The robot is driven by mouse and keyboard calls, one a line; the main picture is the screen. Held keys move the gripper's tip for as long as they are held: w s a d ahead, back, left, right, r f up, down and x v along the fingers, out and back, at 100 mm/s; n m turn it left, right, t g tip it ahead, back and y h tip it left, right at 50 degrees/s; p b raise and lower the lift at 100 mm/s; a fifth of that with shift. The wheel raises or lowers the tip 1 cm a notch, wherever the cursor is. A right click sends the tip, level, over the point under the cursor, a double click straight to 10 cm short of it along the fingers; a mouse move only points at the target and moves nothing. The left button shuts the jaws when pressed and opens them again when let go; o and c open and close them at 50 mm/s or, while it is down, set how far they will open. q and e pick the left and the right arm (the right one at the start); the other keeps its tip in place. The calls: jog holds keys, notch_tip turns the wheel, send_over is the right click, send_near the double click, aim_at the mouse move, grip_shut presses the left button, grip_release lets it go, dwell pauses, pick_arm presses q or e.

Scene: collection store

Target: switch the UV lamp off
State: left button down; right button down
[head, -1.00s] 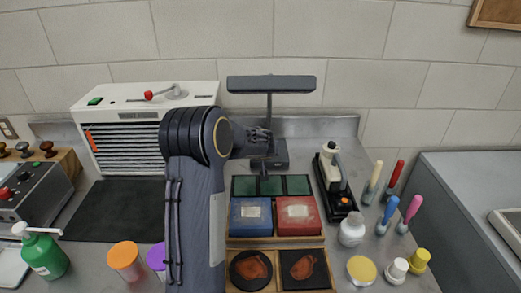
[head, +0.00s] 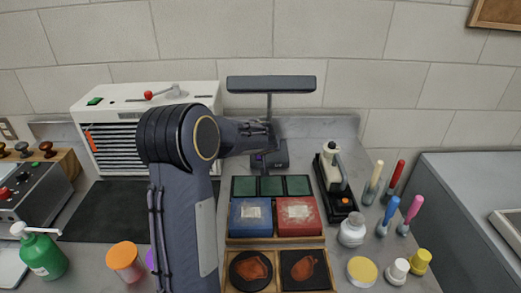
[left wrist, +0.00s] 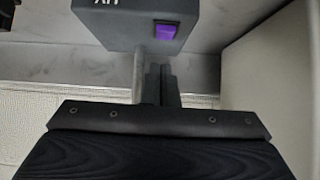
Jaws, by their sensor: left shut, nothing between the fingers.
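The UV lamp (head: 271,84) stands at the back of the bench, a dark bar on a thin post above a dark base (head: 281,157). A purple rocker switch (head: 259,158) shows on the base. In the left wrist view the base (left wrist: 120,25) fills the top, with upside-down lettering and the purple switch (left wrist: 166,31). My left gripper (head: 270,134) is shut and empty, in front of the post and above the base. In the left wrist view its fingertips (left wrist: 160,70) are just below the switch in the picture; contact cannot be told. No glow shows clearly. My right gripper is out of view.
A white vented unit (head: 140,105) with a red-knobbed lever stands left of the lamp. Sample boxes (head: 251,216) and trays lie in front. A black-and-cream device (head: 335,180), bottles and coloured-handled tools stand right. The dark mat (head: 110,210) is bare.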

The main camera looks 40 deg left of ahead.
pick_arm(q)
jog(key=shift+v, duration=1.5)
jog(key=s+d+h, duration=0.1)
jog(key=s+d, duration=0.2)
jog(key=s, duration=0.2)
jog(key=s+d+r+m+h, duration=0.1)
jog(key=s+d, duration=0.3)
jog(key=s, duration=0.2)
jog(key=s+d+r+g+h, duration=0.1)
jog(key=s+d+h, duration=0.1)
jog(key=s, duration=0.3)
jog(key=shift+s+d+r, duration=0.2)
jog(key=shift+d, duration=0.45)
jog(key=s+d+f+m+h, duration=0.1)
jog(key=s+d+m+h, duration=0.1)
jog(key=s+d, duration=0.6)
jog(key=s+d+f+m+g+h, duration=0.1)
jog(key=s+d+f+m+h, duration=0.1)
jog(key=s+d, duration=0.6)
jog(key=shift+d+m+h, duration=0.2)
jog(key=shift+m+h, duration=0.5)
jog(key=shift+h, duration=0.4)
